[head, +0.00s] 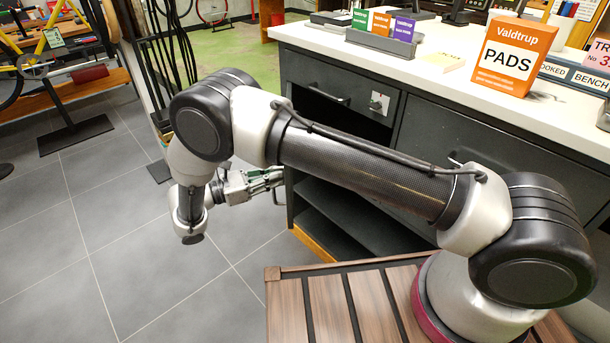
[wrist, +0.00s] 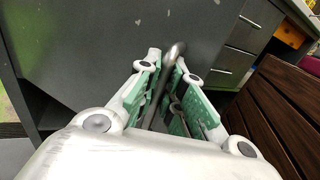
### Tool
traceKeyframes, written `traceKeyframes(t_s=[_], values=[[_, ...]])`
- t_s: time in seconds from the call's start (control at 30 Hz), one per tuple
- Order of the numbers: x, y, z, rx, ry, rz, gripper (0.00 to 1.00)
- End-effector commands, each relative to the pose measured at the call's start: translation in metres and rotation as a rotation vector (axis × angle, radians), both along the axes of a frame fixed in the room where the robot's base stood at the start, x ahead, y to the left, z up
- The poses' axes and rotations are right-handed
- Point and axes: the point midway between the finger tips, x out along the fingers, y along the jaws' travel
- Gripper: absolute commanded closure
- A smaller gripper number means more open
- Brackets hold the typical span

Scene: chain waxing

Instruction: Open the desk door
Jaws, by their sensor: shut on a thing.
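The desk (head: 450,110) is dark grey with a white top. Its lower compartment stands open in the head view, with a dark shelf (head: 345,205) inside. In the wrist view the grey door panel (wrist: 110,45) fills the upper middle. A dark bar handle (wrist: 175,52) stands off it. My gripper (wrist: 168,88) has green pads on both sides of this handle and is shut on it. In the head view my gripper (head: 268,180) is at the left end of the desk. The handle is not clear there, and my arm hides part of the desk front.
A drawer (head: 345,92) with a bar handle and a small pale plate sits above the opening. An orange PADS box (head: 512,55) and a card holder (head: 380,42) stand on the desk top. Grey tiled floor (head: 150,285) is clear at left. A bike stand (head: 75,135) is farther back.

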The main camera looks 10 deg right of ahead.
Motion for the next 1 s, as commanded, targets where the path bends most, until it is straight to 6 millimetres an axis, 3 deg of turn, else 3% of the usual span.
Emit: traceKeyframes(t_s=[0.2,0.4,0.63,1.0], values=[[0.009,0.049,-0.002,0.001,0.0,0.0,1.0],[0.018,0.076,-0.001,0.003,0.002,0.004,1.0],[0.024,0.09,-0.002,0.004,0.004,0.005,1.0],[0.025,0.092,-0.001,0.003,0.004,0.007,1.0]])
